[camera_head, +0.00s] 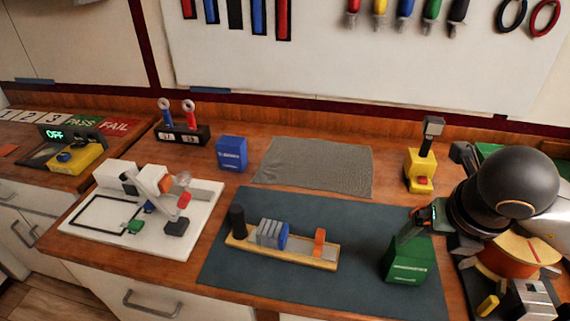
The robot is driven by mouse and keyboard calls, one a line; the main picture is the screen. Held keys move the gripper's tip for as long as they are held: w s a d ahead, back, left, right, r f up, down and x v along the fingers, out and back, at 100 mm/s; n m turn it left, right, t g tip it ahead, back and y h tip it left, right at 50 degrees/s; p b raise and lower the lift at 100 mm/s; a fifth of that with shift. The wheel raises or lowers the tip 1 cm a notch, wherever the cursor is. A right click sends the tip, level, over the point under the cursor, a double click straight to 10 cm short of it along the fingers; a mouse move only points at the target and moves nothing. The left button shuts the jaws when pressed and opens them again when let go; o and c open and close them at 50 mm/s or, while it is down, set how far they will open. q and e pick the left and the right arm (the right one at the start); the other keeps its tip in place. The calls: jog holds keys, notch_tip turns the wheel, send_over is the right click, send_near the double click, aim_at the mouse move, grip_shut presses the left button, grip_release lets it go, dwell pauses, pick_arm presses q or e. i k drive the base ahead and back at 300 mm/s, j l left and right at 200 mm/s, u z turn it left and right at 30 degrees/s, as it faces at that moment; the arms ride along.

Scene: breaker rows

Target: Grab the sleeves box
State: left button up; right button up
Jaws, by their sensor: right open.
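A green box (408,262) with a small light label stands on the right part of the dark mat (330,210). A blue box (232,153) with a white label stands farther back to the left, beside a grey cloth. The lettering on both is too small to read surely, so I cannot tell which is the sleeves box. My right gripper (422,222) comes in from the right and is open at the top of the green box. Whether its fingers touch the box is hard to see. My left gripper is not in view.
A wooden rail with grey and blue modules (285,245) lies on the mat left of the green box. A yellow tool with a red button (420,170) stands behind. A white fixture board (150,215) is at left. The grey cloth (315,167) lies flat at the back.

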aim_at(232, 151)
jog(key=i+j+u, duration=0.15)
jog(key=u, duration=0.25)
jog(key=i+j+u, duration=0.2)
jog(key=u, duration=0.25)
jog(key=i+j+u, duration=0.15)
jog(key=u, duration=0.25)
jog(key=i, duration=0.05)
